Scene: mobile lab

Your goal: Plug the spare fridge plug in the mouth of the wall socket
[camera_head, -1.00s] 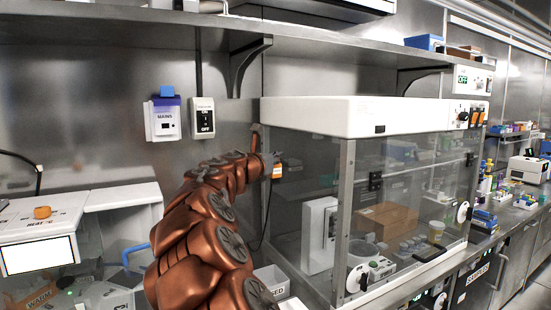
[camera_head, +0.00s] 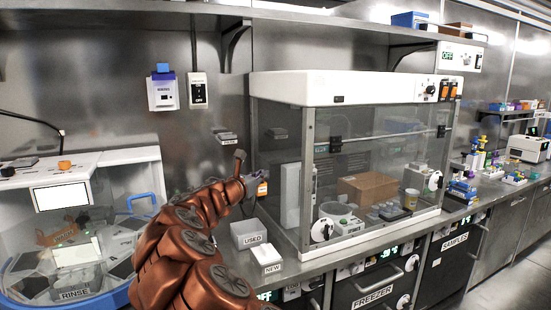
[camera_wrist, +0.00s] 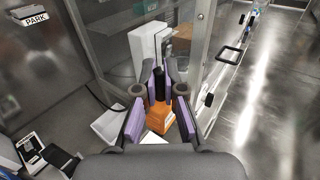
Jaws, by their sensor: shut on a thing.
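My gripper (camera_wrist: 160,75) is shut on a black plug (camera_wrist: 159,85) between its purple-padded fingers. The gripper is in the air in front of the hood's left side. The white wall box marked MAINS (camera_head: 162,96), which looks like the wall socket, is on the steel wall, up and left of the gripper and apart from it. Its mouth is too small to make out. The plug's prongs are hidden.
An ON/OFF switch box (camera_head: 198,91) is right of the MAINS box. A PARK holder (camera_head: 227,136) is on the wall. The glazed hood (camera_head: 345,88) stands close right of my gripper. USED (camera_head: 249,241) and NEW (camera_head: 266,262) bins are below. A shelf (camera_head: 120,12) overhangs.

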